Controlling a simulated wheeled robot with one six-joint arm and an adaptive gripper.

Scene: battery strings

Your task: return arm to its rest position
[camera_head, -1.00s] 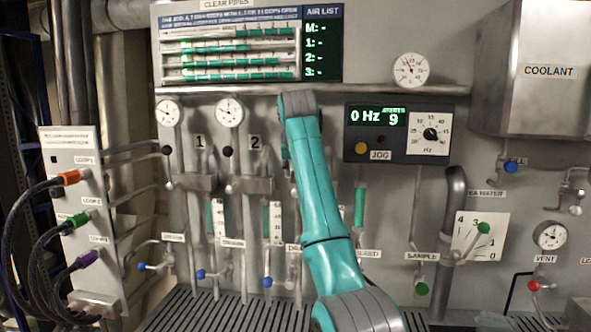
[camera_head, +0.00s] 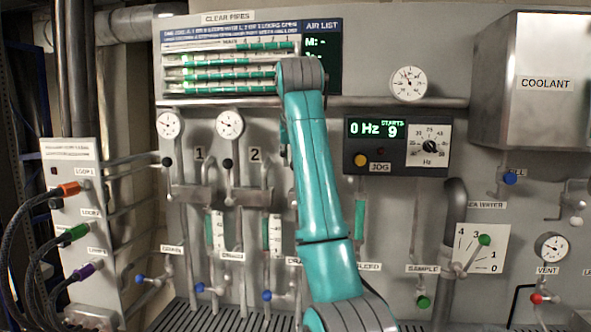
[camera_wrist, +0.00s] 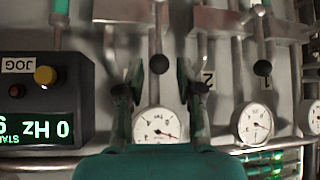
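My teal arm (camera_head: 323,190) stands raised in front of the panel, its upper joint overlapping the lower right of the pipe display (camera_head: 230,85). My gripper (camera_wrist: 160,75) shows in the wrist view with its two dark fingers apart and nothing held between them. A black-knobbed lever (camera_wrist: 158,63) and a round gauge (camera_wrist: 158,124) appear in the gap between the fingers, behind them. In the head view the gripper is mostly hidden behind my arm.
The 0 Hz control box (camera_head: 397,146) is right of my arm, the grey coolant tank (camera_head: 535,80) farther right. Black-knobbed levers and gauges (camera_head: 230,124) line the wall at left. Plugged cables (camera_head: 65,188) hang at far left. A slatted grating (camera_head: 215,315) lies below.

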